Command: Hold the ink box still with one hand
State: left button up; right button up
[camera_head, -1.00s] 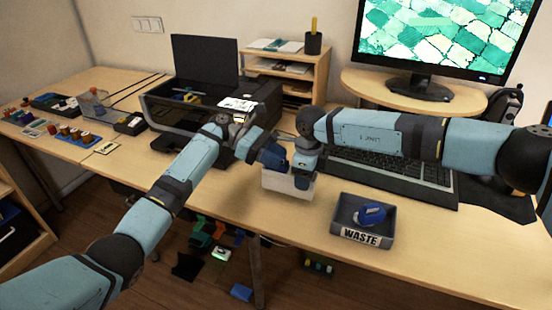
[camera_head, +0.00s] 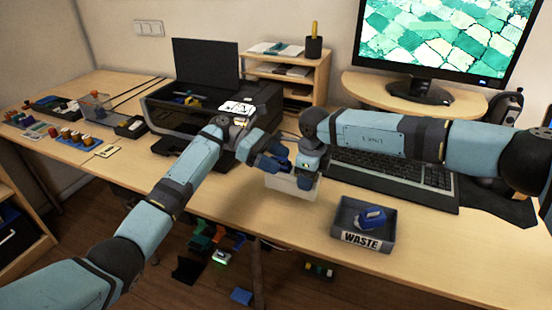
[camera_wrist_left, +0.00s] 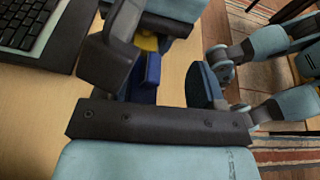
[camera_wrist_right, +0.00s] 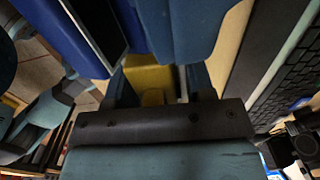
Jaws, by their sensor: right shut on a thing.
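My right gripper (camera_head: 303,178) is above the white bin on the desk. In the right wrist view it is shut on a yellow box (camera_wrist_right: 148,78), which I take for the ink box. Part of the box also shows in the left wrist view (camera_wrist_left: 147,42), mostly hidden by the right gripper. My left gripper (camera_head: 272,158) is just left of the right one, close to it. In the left wrist view its blue fingers (camera_wrist_left: 178,85) stand apart, with bare desk between them. The box is hidden in the head view.
A white bin (camera_head: 290,187) stands below the grippers. The grey waste tray (camera_head: 337,226), with a blue item (camera_head: 371,217) in it, is to its right. The open printer (camera_head: 265,103) is behind, the keyboard (camera_head: 395,168) behind right.

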aim_at(309, 199)
pick_arm(q)
jog(key=shift+m, duration=0.4)
jog(key=r, duration=0.2)
jog(key=d+r, duration=0.1)
jog(key=r, duration=0.1)
jog(key=shift+w, duration=0.15)
pick_arm(e)
jog(key=s+f, duration=0.1)
jog(key=f, duration=0.2)
jog(key=shift+s+g+h, duration=0.3)
jog(key=shift+s, duration=0.1)
pick_arm(q)
jog(key=shift+w+a, duration=0.1)
jog(key=shift+a, duration=0.2)
pick_arm(e)
jog(key=shift+w+d, duration=0.1)
jog(key=shift+d, duration=0.15)
jog(key=shift+w+r, duration=0.1)
jog(key=shift+r, duration=0.05)
pick_arm(q)
jog(key=w+a+f, duration=0.1)
jog(key=w+a, duration=0.1)
jog(key=a, duration=0.5)
jog(key=shift+a+f+n, duration=0.25)
jog(key=shift+a+n, duration=0.1)
jog(key=shift+n, duration=0.05)
pick_arm(e)
jog(key=o, duration=1)
jog(key=shift+a+r, duration=0.1)
jog(key=shift+a, duration=0.05)
